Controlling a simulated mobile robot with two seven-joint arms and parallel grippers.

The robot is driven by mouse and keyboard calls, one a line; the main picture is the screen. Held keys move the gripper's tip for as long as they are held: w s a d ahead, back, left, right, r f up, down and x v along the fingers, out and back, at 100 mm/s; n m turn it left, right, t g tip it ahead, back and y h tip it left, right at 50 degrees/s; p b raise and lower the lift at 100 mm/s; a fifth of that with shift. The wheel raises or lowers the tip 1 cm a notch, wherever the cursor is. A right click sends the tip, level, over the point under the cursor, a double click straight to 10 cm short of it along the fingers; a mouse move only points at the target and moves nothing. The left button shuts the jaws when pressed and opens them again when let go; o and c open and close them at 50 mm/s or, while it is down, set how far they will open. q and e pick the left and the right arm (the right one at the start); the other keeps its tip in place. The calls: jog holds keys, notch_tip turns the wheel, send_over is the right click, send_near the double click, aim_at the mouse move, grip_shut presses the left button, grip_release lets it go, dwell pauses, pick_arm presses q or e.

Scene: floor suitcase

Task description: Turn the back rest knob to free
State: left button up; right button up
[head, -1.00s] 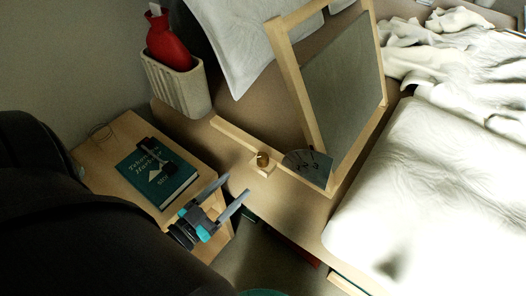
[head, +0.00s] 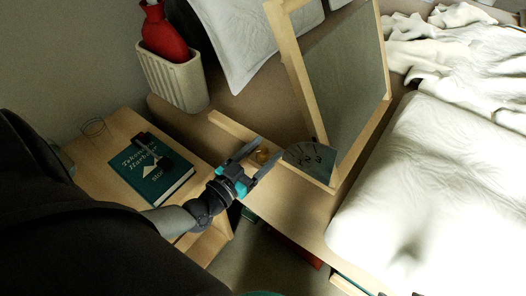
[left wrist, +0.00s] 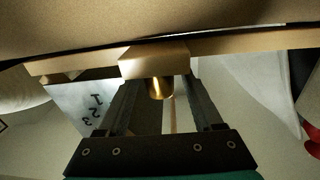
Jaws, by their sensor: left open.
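The back rest (head: 346,84) is a wooden frame with a grey panel, raised at a tilt on the bed's edge. Its brass knob (head: 262,155) sits on a small wooden block by the frame's lower rail, beside a dark numbered dial plate (head: 308,160). My left gripper (head: 268,150) is open, with its fingers on either side of the knob. In the left wrist view the knob (left wrist: 159,88) shows between the two fingers, under the wooden block (left wrist: 153,60). I cannot tell whether the fingers touch it. The right gripper is not in view.
A bedside table (head: 92,178) at the left holds a green book (head: 150,172) with a dark object on it. A pale ribbed bin (head: 172,80) with a red hot-water bottle (head: 165,32) stands behind. White bedding (head: 440,180) covers the right. The arm passes close to the table's edge.

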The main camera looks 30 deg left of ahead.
pick_arm(q)
grip_shut()
dwell(0.5)
